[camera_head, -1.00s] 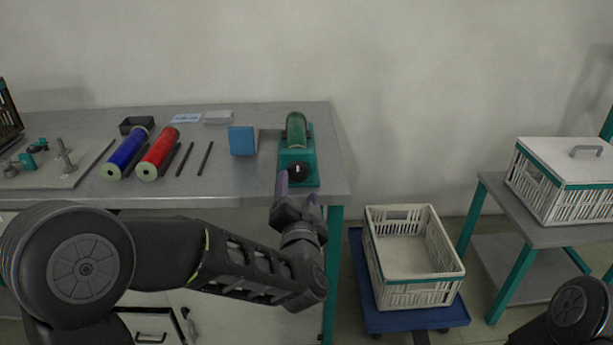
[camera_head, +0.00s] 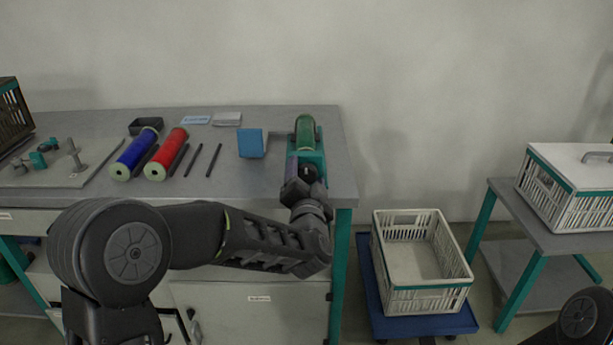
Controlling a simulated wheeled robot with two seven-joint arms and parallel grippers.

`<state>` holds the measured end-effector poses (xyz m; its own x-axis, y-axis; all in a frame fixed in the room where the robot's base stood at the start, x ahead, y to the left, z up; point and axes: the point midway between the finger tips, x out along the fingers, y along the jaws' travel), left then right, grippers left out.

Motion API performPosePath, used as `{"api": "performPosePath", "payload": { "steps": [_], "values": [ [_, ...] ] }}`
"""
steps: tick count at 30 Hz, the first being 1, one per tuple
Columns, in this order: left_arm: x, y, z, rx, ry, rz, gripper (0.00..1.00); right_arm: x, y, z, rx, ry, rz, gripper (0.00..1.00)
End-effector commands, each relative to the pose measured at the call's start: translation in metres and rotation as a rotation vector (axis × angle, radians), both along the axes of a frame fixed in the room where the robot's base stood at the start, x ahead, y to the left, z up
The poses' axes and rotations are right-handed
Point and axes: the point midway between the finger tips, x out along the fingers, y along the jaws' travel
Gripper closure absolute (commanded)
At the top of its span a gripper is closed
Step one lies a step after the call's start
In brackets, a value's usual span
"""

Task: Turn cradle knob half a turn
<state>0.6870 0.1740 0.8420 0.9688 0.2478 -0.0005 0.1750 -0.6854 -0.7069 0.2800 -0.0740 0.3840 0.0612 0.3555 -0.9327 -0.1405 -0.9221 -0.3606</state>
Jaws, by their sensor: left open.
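The cradle (camera_head: 319,158) is a teal stand at the right end of the grey workbench, with a green bobbin (camera_head: 305,130) lying on top. Its black knob (camera_head: 309,172) is on the front face, facing me, and is partly hidden by my gripper. My left gripper (camera_head: 303,175) is right at the knob, its fingers pointing away from me. It is open, with a finger showing at the knob's left side. I cannot tell whether the fingers touch the knob. My right gripper is out of view.
Blue (camera_head: 136,154) and red (camera_head: 167,154) rolls and dark rods lie further left on the bench (camera_head: 235,190). A white crate (camera_head: 430,295) on a blue trolley stands right of the bench.

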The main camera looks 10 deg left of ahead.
Motion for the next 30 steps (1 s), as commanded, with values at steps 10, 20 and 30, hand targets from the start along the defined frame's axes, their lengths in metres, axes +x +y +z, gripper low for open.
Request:
{"api": "performPosePath", "payload": {
  "steps": [10, 20, 30],
  "values": [
    [0.0046, 0.0013, 0.0002, 0.001, 0.000, 0.000, 0.32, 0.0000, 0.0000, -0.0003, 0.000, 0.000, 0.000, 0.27],
    [0.0044, 0.0012, 0.0002, 0.000, 0.000, 0.000, 0.59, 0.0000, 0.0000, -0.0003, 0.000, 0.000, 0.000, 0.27],
    [0.0044, 0.0010, 0.0001, 0.000, 0.001, -0.001, 0.86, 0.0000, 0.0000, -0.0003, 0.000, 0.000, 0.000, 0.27]
  ]
}}
